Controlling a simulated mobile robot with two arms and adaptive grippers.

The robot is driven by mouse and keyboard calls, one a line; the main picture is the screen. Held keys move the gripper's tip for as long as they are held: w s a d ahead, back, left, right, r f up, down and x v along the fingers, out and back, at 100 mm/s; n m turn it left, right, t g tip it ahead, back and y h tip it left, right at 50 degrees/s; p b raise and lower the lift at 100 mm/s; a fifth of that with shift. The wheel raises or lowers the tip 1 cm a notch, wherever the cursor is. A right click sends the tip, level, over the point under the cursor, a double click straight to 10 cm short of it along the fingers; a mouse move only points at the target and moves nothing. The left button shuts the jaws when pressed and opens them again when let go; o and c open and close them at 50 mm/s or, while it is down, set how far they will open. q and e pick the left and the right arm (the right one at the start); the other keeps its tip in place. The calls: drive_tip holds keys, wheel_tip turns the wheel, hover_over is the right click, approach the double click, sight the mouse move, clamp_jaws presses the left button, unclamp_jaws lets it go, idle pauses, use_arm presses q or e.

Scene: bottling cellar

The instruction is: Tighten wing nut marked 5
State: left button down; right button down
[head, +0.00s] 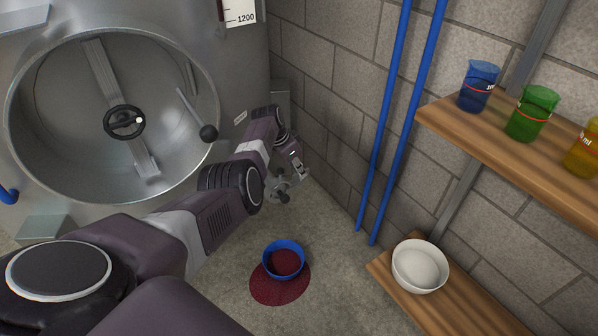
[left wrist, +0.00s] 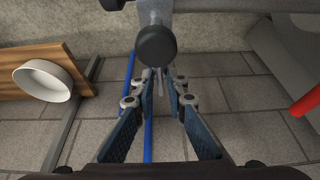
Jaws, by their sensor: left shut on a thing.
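My left gripper (head: 289,174) reaches down beside the tank at the end of my left arm. It is shut on a thin grey metal piece, apparently a wing nut. In the left wrist view the two blue-padded fingers (left wrist: 162,80) close in on this piece, which is mostly hidden between the tips. A grey fitting with a dark round end (left wrist: 156,45) stands right by the fingertips; it is small in the head view (head: 283,196). No number 5 can be read in either view. My right gripper is not in view.
A blue tub (head: 284,247) stands on a red patch (head: 274,294). Blue pipes (head: 385,120) run along the wall. Shelves at right hold coloured beakers (head: 478,86) and a white bowl (head: 420,267).

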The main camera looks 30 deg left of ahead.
use_arm(q)
drive_tip(key=shift+s+d+f, duration=0.15)
drive_tip(key=shift+f, duration=0.1)
use_arm(e)
drive_tip(key=shift+w+r, duration=0.1)
drive_tip(key=shift+r, duration=0.2)
use_arm(q)
drive_tip(key=c, duration=2)
unclamp_jaws()
drive_tip(key=shift+c, duration=0.2)
drive_tip(key=shift+o, duration=0.8)
drive_tip(key=shift+r, duration=0.15)
drive_tip(key=shift+a+r, duration=0.3)
drive_tip(key=shift+r, duration=0.4)
drive_tip(key=v, duration=1)
drive_tip(key=shift+s, duration=0.15)
